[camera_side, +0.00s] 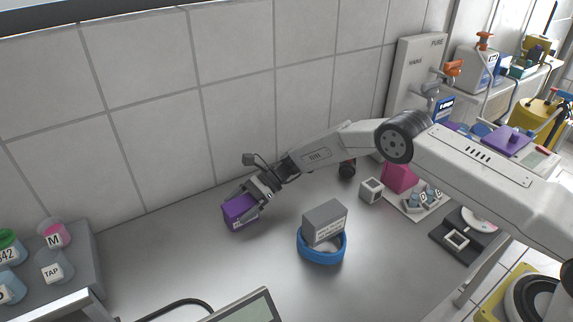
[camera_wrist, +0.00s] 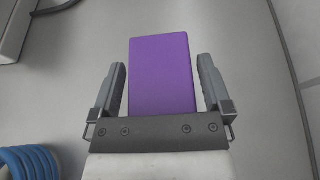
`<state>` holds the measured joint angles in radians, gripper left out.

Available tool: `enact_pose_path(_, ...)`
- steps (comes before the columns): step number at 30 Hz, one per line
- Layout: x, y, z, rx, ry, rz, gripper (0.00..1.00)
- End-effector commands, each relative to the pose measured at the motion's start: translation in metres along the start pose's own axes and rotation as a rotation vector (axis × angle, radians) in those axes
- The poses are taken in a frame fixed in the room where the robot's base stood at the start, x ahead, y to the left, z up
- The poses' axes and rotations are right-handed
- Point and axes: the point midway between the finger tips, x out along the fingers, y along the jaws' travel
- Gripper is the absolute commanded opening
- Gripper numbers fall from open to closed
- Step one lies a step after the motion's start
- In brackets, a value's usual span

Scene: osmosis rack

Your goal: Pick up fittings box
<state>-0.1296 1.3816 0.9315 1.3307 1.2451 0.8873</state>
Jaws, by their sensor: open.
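A purple box (camera_side: 240,211) with a small pale label, too small to read, sits on the grey worktop near the tiled wall. I take it as the fittings box. My gripper (camera_side: 249,198) reaches down over it from the right. In the wrist view the purple box (camera_wrist: 161,75) lies between the two fingers of my gripper (camera_wrist: 161,62). The fingers are open, with a narrow gap showing on each side of the box. The box's near end is hidden behind the gripper's crosspiece.
A grey labelled box (camera_side: 324,221) stands in a blue ring (camera_side: 321,252) to the right. A small white-grey cube (camera_side: 371,190) and a magenta block (camera_side: 399,177) are farther right. A rack (camera_side: 85,262) with lidded jars stands at far left. The worktop between is clear.

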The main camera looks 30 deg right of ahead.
Motion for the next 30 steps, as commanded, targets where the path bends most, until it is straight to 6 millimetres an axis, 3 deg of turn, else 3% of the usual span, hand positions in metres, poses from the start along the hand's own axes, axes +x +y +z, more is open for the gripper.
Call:
enact_pose_path(15, 0.0007, -0.0002, 0.0003, -0.001, 0.000, 0.000, 0.97)
enact_pose_path(24, 0.0006, -0.0002, 0.0003, -0.001, 0.000, 0.000, 0.02)
enact_pose_path(30, 0.0004, -0.0005, 0.0010, -0.002, -0.001, -0.001, 0.01)
